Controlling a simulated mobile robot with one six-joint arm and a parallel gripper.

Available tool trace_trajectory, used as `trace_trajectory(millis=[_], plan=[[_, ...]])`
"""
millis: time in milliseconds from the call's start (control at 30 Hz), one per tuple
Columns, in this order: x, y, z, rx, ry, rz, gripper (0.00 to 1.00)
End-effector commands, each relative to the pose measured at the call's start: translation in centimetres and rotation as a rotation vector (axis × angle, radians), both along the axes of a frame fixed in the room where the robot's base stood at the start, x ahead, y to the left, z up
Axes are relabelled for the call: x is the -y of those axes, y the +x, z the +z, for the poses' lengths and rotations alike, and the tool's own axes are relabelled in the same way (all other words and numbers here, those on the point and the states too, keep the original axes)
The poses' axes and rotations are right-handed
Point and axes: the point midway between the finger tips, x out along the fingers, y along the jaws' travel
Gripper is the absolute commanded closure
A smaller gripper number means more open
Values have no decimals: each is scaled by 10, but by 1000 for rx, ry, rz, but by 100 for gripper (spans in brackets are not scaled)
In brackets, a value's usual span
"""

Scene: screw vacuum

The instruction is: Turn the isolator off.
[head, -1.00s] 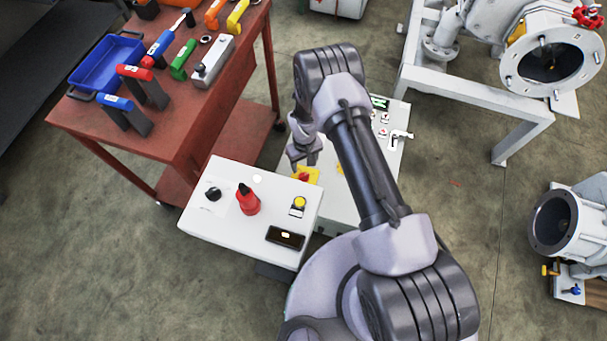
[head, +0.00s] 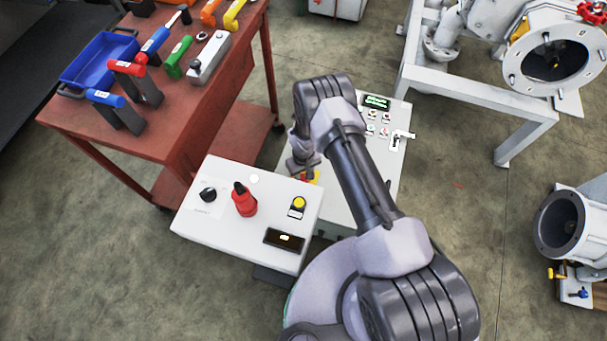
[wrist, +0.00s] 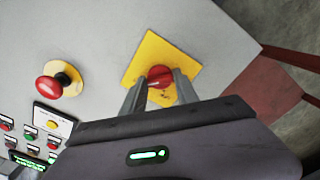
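The isolator appears as a red knob (wrist: 159,77) on a square yellow plate (wrist: 150,52), set in a pale grey panel. In the head view a bit of the yellow plate (head: 317,176) shows beside my gripper (head: 303,166), which covers most of the knob. In the wrist view my gripper (wrist: 160,84) has one finger on each side of the red knob. The fingers are apart, with the knob between their tips. I cannot tell whether they touch it.
A red mushroom button (wrist: 50,88) on a yellow base sits left on the same panel, near several small buttons. A white box (head: 215,235) with a red and black part (head: 243,200) stands close by. A red-brown table (head: 160,100) holds tools and a blue bin (head: 98,58).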

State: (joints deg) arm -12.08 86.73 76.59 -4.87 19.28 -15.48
Motion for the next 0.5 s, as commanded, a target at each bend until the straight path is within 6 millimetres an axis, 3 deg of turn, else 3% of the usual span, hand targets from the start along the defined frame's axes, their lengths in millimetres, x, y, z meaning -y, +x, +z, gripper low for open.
trace_trajectory(millis=[33,100,500], plan=[[0,0,0,0,0,0,91],[0,0,0,0,0,0,100],[0,1,-1,0,0,98,100]])
